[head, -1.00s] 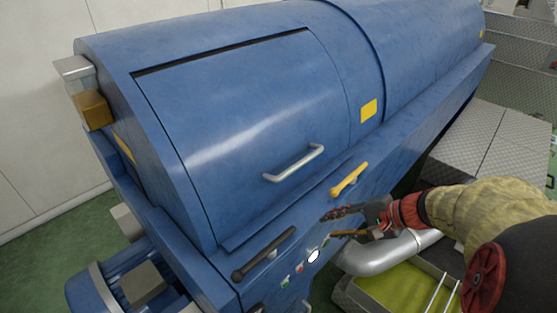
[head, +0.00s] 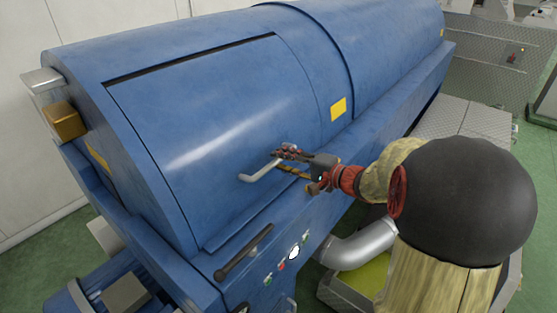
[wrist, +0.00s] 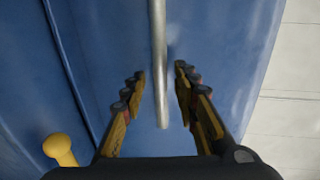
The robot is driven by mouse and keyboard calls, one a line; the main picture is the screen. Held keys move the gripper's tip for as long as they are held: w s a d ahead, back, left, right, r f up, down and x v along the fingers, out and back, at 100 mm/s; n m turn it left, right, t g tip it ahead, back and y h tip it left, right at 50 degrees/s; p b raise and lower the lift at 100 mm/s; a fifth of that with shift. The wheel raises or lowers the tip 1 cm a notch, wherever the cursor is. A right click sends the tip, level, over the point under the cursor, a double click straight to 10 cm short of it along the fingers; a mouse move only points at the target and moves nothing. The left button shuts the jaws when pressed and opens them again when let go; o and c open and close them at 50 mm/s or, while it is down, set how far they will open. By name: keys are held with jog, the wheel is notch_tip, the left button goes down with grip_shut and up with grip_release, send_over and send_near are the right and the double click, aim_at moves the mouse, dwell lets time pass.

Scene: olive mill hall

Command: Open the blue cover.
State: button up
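The blue cover (head: 215,120) is a curved panel on the big blue machine, and it lies shut, with a dark slot along its top edge. Its silver bar handle (head: 260,172) is on the lower right part of the cover. My gripper (head: 286,160) is at the right end of this handle. In the wrist view, the handle (wrist: 159,70) runs between the two spread fingers of my gripper (wrist: 159,90), with gaps on both sides. The handle's near end shows between the fingertips.
A dark lever (head: 243,252) and several buttons (head: 293,252) are below the cover. A silver pipe (head: 362,243) and a bin with green contents (head: 368,279) stand below my arm.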

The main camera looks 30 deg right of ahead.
jog(key=shift+x, duration=1)
jog(key=shift+c, duration=1.4)
grip_shut()
